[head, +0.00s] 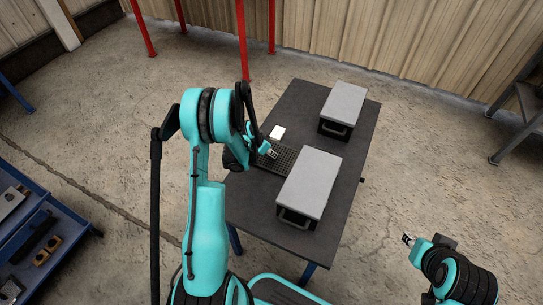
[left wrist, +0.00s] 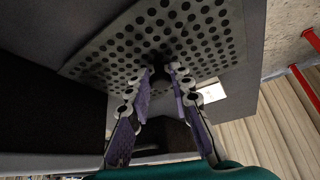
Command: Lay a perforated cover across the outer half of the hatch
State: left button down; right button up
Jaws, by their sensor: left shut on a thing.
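The perforated cover (head: 284,158) is a dark grey plate with rows of round holes, beside the near box at the table's left side. In the left wrist view the cover (left wrist: 205,30) fills the upper middle. My left gripper (head: 270,152) is shut on the cover's near edge; its fingertips (left wrist: 163,72) meet there in the left wrist view. I cannot tell whether the cover touches the table. My arm hides part of it. I cannot make out a hatch for certain. My right gripper (head: 408,239) is at the lower right, away from the table; its jaws are too small to read.
A small white piece (head: 277,132) lies beyond the cover. A blue tray (head: 60,215) with parts stands at left. Open floor surrounds the table.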

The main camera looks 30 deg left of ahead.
pick_arm(q)
jog(key=shift+f, duration=0.65)
jog(key=shift+f, duration=0.1)
jog(key=c, duration=1.3)
grip_release()
jog(key=shift+c, duration=0.2)
